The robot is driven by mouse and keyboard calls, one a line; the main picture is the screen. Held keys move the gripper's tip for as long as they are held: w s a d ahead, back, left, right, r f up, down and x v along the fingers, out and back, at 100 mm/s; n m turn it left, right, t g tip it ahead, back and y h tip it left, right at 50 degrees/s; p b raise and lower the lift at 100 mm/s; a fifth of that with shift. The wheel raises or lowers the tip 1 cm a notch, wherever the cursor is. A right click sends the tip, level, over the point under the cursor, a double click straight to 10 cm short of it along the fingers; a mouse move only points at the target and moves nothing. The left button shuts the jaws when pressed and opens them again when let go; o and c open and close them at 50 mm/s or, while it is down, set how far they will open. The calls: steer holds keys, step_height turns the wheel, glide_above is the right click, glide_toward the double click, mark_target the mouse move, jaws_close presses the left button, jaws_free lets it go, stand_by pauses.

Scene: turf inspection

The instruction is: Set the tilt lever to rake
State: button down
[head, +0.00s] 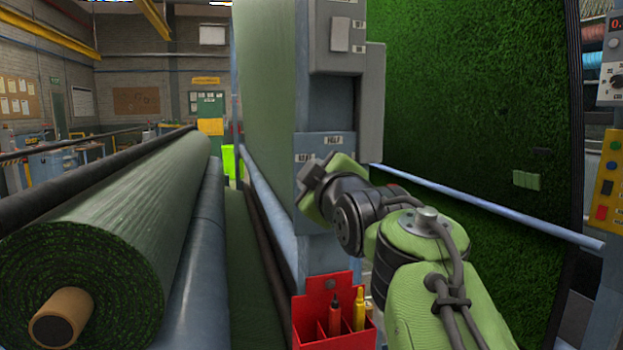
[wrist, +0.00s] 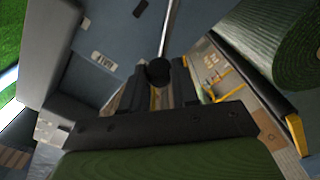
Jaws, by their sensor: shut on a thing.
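The tilt lever shows in the wrist view as a thin metal rod (wrist: 167,35) ending in a dark round knob (wrist: 158,72). My gripper (wrist: 159,88) is shut on the lever at its knob, with one dark finger on each side. In the head view my gripper (head: 317,182) is against the blue-grey lever panel (head: 322,148) on the post, and it hides the lever. Small white labels (head: 333,140) sit on the panel above my gripper; their words are too small to read surely. I cannot tell which label the lever points at.
A red holder (head: 310,325) with a red and a yellow tool hangs below the panel. A large green turf roll (head: 110,225) lies at left. An upright turf sheet (head: 470,110) and a blue rail (head: 480,203) stand at right. A grey box (head: 372,100) is above.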

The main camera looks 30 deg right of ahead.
steer(key=shift+f, duration=0.15)
steer(key=c, duration=0.8)
jaws_free()
steer(key=shift+a, duration=0.1)
steer(key=shift+c, duration=0.2)
steer(key=v, duration=1.5)
steer(key=shift+s+b, duration=0.35)
steer(key=shift+a, duration=0.15)
